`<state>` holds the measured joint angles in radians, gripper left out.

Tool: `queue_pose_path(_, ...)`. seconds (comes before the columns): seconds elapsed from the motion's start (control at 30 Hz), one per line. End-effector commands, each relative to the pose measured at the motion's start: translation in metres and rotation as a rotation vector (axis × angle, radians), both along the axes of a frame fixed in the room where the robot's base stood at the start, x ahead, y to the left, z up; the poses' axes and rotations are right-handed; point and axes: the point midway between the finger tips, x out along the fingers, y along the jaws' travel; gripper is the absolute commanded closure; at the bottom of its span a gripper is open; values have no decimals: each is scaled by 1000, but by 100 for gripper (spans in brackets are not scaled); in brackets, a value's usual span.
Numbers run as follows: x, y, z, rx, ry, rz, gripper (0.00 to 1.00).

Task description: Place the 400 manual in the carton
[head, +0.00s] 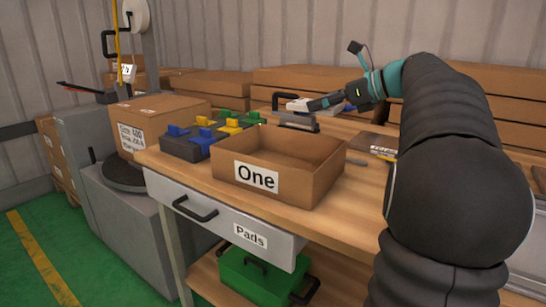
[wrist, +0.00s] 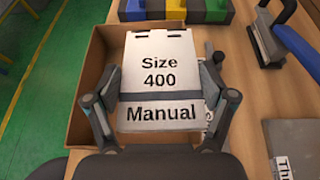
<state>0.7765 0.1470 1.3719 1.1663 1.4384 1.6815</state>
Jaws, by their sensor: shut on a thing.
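The Size 400 Manual (wrist: 160,72) is a white booklet with black print and a dark band across it. My gripper (wrist: 158,106) is shut on it, with one finger at each side edge. In the head view, my gripper (head: 318,103) is raised above the bench, with a white end of the manual (head: 296,105) showing. The open brown carton (head: 321,188), labelled One, stands on the bench. In the wrist view, the manual covers much of the carton (wrist: 84,95), whose rim shows around it. The manual hides most of the inside.
A closed box (head: 160,112) with a Size 400 label is farther left. A handled tool (wrist: 262,42) is beside the carton. A dark grey labelled item (wrist: 293,140) lies to the right.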

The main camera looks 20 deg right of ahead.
Motion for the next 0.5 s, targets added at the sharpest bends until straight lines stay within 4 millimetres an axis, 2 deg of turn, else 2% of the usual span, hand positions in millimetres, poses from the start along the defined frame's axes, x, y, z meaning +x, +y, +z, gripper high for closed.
queue_pose_path(0.5,42,86,-57,0,0,5,60)
